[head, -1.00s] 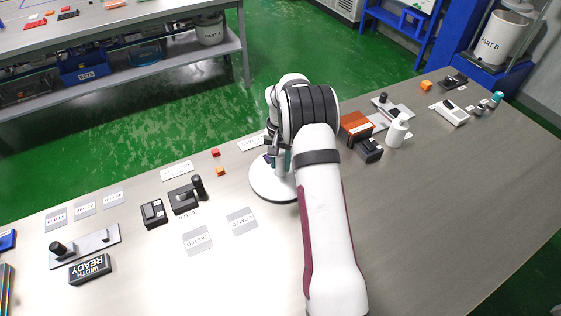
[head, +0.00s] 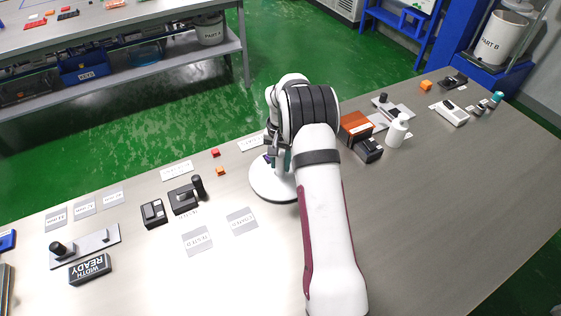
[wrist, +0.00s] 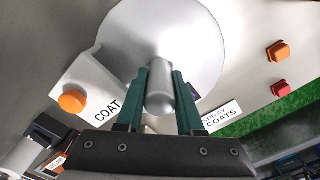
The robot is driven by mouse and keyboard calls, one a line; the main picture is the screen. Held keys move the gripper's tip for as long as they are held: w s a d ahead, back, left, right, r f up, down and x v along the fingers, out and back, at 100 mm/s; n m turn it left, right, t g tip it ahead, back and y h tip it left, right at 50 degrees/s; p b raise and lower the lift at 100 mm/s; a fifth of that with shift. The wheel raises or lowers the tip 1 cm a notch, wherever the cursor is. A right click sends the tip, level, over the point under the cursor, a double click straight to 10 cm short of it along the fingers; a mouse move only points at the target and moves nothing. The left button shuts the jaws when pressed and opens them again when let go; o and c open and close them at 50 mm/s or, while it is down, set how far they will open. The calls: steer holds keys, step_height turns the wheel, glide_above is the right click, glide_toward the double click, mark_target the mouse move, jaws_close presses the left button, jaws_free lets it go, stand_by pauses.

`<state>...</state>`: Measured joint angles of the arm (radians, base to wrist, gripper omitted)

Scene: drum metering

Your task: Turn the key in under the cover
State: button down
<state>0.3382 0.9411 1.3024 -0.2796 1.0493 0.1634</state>
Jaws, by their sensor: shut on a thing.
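My gripper (wrist: 160,76) has its two green fingers on either side of a grey rounded post (wrist: 160,98) and is shut on it. The post stands over the middle of a large pale round disc (wrist: 205,45), which also shows under my arm in the head view (head: 268,186). I cannot tell whether the post is fixed to the disc. In the head view my arm hides most of the grip. I cannot make out a separate key or cover.
A pale block with an orange button (wrist: 72,101) stands beside the disc, by a COAT label. Orange (head: 220,171) and red (head: 215,152) pieces lie left of the disc. A brown box (head: 354,127) and a white bottle (head: 397,131) stand right. The front right tabletop (head: 440,210) is clear.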

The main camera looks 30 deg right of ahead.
steer(key=shift+m, duration=12.1)
steer(key=c, duration=0.5)
jaws_free()
steer(key=shift+c, duration=0.2)
